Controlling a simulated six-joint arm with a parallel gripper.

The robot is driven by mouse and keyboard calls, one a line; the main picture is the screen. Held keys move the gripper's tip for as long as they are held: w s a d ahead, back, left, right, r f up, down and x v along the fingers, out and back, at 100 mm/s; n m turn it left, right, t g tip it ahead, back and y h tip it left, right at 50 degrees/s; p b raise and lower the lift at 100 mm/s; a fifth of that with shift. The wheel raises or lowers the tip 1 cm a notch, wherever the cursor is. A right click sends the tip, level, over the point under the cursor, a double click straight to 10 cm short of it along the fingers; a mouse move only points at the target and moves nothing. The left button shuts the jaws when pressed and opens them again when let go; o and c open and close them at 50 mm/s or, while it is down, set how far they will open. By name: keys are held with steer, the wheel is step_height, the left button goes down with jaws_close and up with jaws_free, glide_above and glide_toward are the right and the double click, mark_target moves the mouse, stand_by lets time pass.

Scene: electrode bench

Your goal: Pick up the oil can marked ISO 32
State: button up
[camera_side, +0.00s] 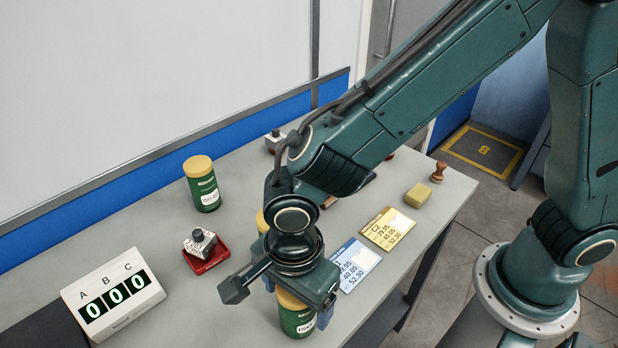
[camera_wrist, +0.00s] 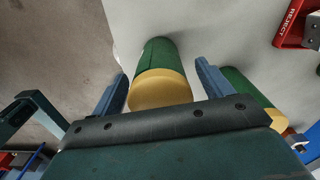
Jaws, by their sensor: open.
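Green cans with yellow lids stand on the grey bench. One can (camera_side: 298,322) is at the front edge below my gripper (camera_side: 297,301); its label is too small to read surely. In the wrist view a can (camera_wrist: 157,58) stands between the two open blue fingers of my gripper (camera_wrist: 162,82), with a gap on each side. A second can (camera_side: 206,192) stands upright at the back left, its marking unclear. A third can (camera_side: 262,222) is mostly hidden behind my wrist. Another green can (camera_wrist: 240,85) shows just outside the right finger in the wrist view.
Blue (camera_side: 354,263) and yellow (camera_side: 388,229) number cards, a yellow block (camera_side: 418,195) and a wooden stamp (camera_side: 438,172) are right.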

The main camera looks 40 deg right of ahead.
steer(key=c, duration=1.5)
steer(key=shift+r, duration=0.2)
step_height(320, 180, up, 20)
steer(key=shift+f, duration=0.15)
